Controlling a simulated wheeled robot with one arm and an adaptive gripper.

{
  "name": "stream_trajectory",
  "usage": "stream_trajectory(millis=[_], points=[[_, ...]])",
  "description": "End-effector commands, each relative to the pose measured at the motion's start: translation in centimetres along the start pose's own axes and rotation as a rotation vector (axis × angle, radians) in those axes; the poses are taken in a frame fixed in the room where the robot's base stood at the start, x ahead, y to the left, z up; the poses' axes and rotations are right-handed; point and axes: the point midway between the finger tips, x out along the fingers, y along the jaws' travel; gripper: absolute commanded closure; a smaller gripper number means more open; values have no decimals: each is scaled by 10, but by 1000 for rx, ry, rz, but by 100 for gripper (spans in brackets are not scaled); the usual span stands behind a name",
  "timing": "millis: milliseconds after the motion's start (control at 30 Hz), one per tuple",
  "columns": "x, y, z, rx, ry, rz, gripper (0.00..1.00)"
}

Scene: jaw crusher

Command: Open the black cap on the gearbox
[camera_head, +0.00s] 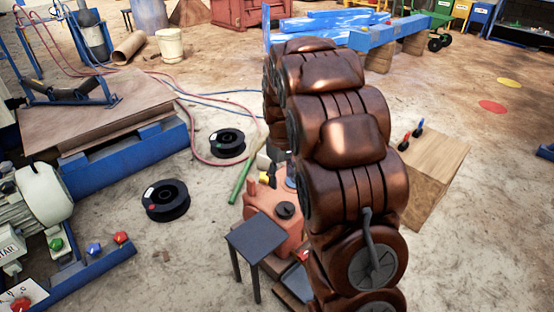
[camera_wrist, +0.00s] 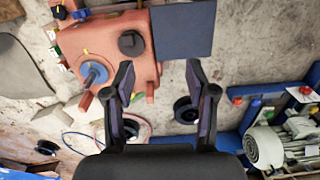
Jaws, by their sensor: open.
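The gearbox (camera_head: 262,205) is an orange-red casing on the floor, partly hidden by my arm in the head view. The black cap (camera_head: 285,209) is a round knob on its top, seated in place. In the wrist view the gearbox (camera_wrist: 112,28) fills the upper left, and the black cap (camera_wrist: 131,43) sits near its right edge. My gripper (camera_wrist: 158,72) is open and empty, its fingers pointing up the picture. The cap is above the left fingertip in the picture, apart from both fingers. I cannot tell the height gap. My gripper is not visible in the head view.
A small dark table (camera_head: 257,238) stands right beside the gearbox. A wooden box (camera_head: 432,170) with small handled tools stands to the right. Black spools (camera_head: 165,200) lie on the floor to the left, near a blue-framed motor (camera_head: 45,195). Open floor lies at the far right.

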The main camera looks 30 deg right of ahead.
Motion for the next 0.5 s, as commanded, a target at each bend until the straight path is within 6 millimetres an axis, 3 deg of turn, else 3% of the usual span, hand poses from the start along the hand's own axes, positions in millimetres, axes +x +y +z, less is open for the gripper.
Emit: stream_trajectory(millis=[33, 500], points=[[-12, -4, 3, 2, 0, 0, 44], [-70, -40, 32, 28, -13, -3, 44]])
